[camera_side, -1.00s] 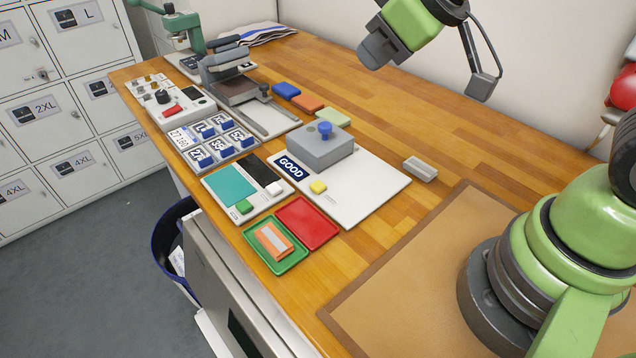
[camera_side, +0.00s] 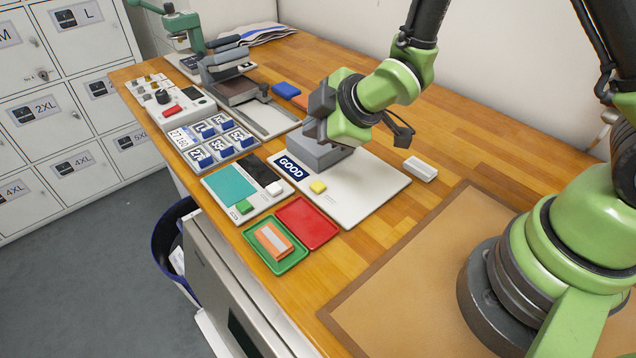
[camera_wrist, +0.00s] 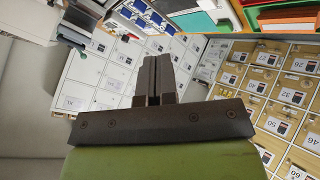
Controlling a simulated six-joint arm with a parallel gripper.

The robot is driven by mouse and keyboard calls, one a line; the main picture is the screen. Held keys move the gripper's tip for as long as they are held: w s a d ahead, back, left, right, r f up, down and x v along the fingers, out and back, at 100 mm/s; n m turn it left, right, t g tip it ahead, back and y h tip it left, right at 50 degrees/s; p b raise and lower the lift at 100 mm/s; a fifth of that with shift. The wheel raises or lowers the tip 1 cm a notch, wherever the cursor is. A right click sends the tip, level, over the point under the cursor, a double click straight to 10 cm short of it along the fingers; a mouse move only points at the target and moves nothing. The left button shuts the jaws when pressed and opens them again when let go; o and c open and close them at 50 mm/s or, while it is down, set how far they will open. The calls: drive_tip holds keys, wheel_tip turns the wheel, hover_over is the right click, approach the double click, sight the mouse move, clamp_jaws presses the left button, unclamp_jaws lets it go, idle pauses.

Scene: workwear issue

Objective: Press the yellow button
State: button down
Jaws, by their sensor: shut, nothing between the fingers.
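I cannot make out the yellow button in the wrist view.
A red tray (camera_side: 307,223) and a green tray (camera_side: 291,263) with an orange block lie in front of the board. Left of it is a panel with a teal pad (camera_side: 230,185), a green button (camera_side: 244,207) and a white button (camera_side: 274,188). A whitish block (camera_side: 420,169) lies right.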

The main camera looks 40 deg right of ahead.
sight(317, 187)
drive_tip(key=shift+f, duration=4.4)
drive_tip(key=shift+f, duration=0.4)
drive_tip(key=shift+f, duration=0.45)
drive_tip(key=shift+r, duration=0.9)
drive_tip(key=shift+r, duration=0.1)
drive_tip(key=shift+r, duration=2.4)
